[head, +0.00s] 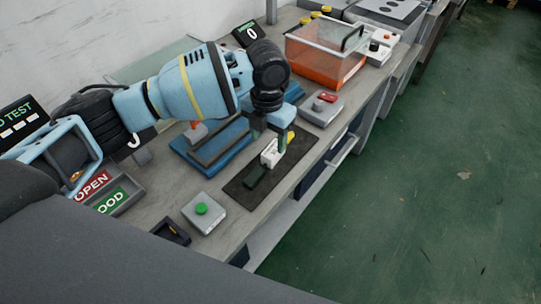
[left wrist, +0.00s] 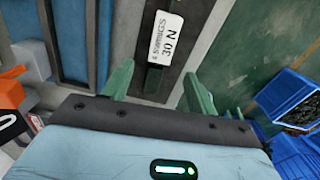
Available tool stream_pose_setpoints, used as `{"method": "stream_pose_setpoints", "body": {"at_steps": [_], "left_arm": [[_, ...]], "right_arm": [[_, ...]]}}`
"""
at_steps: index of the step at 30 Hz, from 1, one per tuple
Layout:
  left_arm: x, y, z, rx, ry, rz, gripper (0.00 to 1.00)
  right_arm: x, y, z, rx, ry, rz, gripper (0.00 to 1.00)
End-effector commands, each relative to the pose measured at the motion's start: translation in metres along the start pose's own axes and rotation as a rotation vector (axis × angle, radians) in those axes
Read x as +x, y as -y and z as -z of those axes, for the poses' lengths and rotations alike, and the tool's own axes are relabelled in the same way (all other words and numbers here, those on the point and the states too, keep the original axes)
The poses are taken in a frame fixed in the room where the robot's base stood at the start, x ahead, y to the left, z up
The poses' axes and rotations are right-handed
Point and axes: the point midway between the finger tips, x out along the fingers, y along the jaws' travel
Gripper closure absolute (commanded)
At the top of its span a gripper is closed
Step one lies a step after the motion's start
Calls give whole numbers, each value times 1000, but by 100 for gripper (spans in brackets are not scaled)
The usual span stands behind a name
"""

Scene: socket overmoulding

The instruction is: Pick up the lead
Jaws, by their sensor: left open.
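I cannot pick out a lead with certainty. My left gripper (head: 275,140) hangs over the dark mat (head: 240,194), near a white labelled block (head: 270,153). A small dark green piece (head: 255,176) lies at the block's near end. In the left wrist view the green fingers of my left gripper (left wrist: 158,88) stand wide apart, with nothing seen held between them. The white block (left wrist: 167,38), marked "30 N", and the dark piece (left wrist: 154,78) lie beyond and between the fingers there. My right gripper is not in view.
A blue fixture (head: 205,160) stands left of the mat. A grey box with a green button (head: 202,211) is nearer, and a grey box with a red top (head: 322,108) is farther right. An orange-based clear bin (head: 325,60) stands behind. The bench's front edge is close to the mat.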

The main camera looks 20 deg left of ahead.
Motion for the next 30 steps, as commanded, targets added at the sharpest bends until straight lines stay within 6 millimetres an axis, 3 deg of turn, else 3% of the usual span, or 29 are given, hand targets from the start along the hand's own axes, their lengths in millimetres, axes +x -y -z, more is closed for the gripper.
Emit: {"method": "stream_pose_setpoints", "body": {"at_steps": [8, 19, 28, 30], "left_arm": [[14, 0, -1, 0, 0, 0, 42], [58, 1, -6, 0, 0, 0, 42], [63, 0, -6, 1, 2, 0, 42], [63, 1, -6, 1, 2, 0, 50]], "right_arm": [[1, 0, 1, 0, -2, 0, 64], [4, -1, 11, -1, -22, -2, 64], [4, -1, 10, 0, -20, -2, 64], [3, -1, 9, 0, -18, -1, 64]]}}
